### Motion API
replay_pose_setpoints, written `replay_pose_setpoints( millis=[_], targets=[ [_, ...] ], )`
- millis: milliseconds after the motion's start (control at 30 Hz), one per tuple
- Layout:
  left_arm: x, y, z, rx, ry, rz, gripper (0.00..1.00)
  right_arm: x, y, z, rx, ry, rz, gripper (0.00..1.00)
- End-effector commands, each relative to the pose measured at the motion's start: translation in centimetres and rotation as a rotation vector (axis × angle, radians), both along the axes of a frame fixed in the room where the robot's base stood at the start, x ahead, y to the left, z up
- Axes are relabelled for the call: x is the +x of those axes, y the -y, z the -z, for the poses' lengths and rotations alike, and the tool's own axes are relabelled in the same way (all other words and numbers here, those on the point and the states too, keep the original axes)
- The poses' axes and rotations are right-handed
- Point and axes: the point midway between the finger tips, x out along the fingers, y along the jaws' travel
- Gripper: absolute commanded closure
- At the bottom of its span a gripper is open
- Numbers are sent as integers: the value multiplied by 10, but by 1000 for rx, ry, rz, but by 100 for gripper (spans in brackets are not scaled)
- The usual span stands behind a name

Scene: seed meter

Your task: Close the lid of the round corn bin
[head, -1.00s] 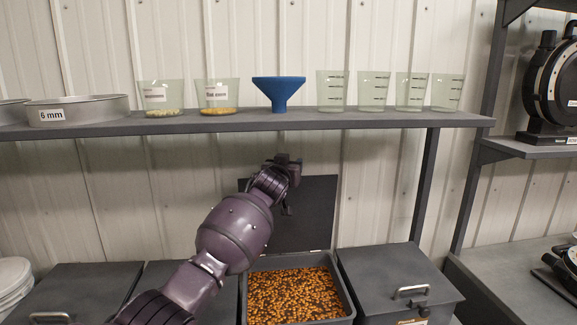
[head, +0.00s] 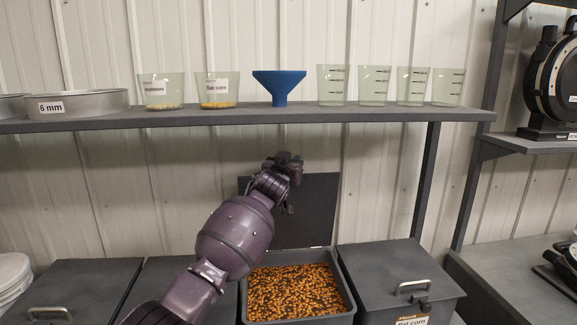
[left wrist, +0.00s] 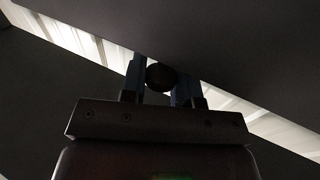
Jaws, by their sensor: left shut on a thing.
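The open bin (head: 347,298) stands in the row below the shelf, filled with orange corn kernels (head: 292,291). Its dark lid (head: 318,208) stands upright at the back of the bin; it also fills much of the left wrist view. My left gripper (head: 289,180) is at the upper left part of the lid, partly hidden by its own wrist. In the left wrist view, my left gripper (left wrist: 161,78) is shut on a dark round lid handle (left wrist: 160,76) between its two bluish fingers. My right gripper is not in view.
A closed bin labelled flat corn (head: 390,270) stands to the right, with closed bins to the left. The shelf (head: 370,116) above holds a blue funnel (head: 279,86), clear cups (head: 331,86) and a sieve (head: 92,103). A corrugated wall is behind.

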Motion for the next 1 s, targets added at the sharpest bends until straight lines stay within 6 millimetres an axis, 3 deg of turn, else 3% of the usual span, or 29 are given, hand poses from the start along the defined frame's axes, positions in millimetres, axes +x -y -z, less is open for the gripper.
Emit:
replay_pose_setpoints(
  millis=[433,733,1000],
  targets=[
    [-69,15,25,38,227,4,100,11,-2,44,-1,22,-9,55],
    [-117,24,49,71,396,3,100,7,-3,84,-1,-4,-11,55],
    [-145,29,60,82,430,0,100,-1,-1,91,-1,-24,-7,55]
  ],
)
